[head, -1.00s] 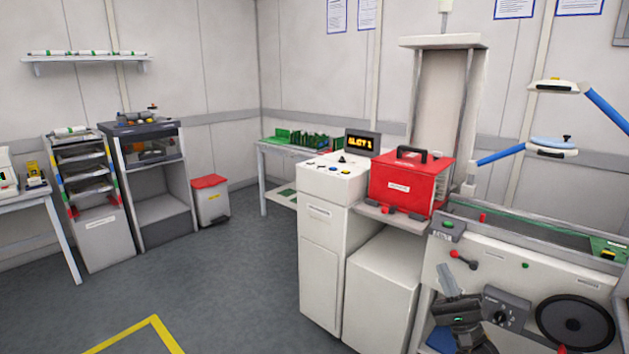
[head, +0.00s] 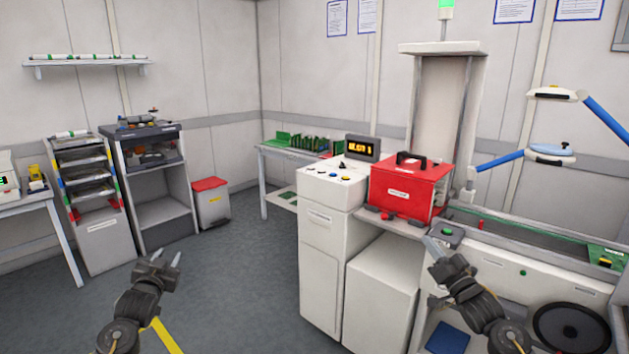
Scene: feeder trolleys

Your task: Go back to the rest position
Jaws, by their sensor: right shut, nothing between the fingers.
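My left gripper (head: 167,256) is in the lower left of the head view, raised over the floor. Its two fingers stand apart with nothing between them. My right gripper (head: 433,246) is in the lower right, in front of the conveyor machine (head: 485,263). Its fingers are shut and hold nothing. Both forearms come up from the bottom edge, with the grippers well apart.
A white cabinet (head: 325,262) with a red case (head: 408,188) beside it stands between the grippers, farther off. A tray rack (head: 103,243), an open-shelf cabinet (head: 166,234) and a red-lidded bin (head: 212,208) stand at left. The floor between is clear.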

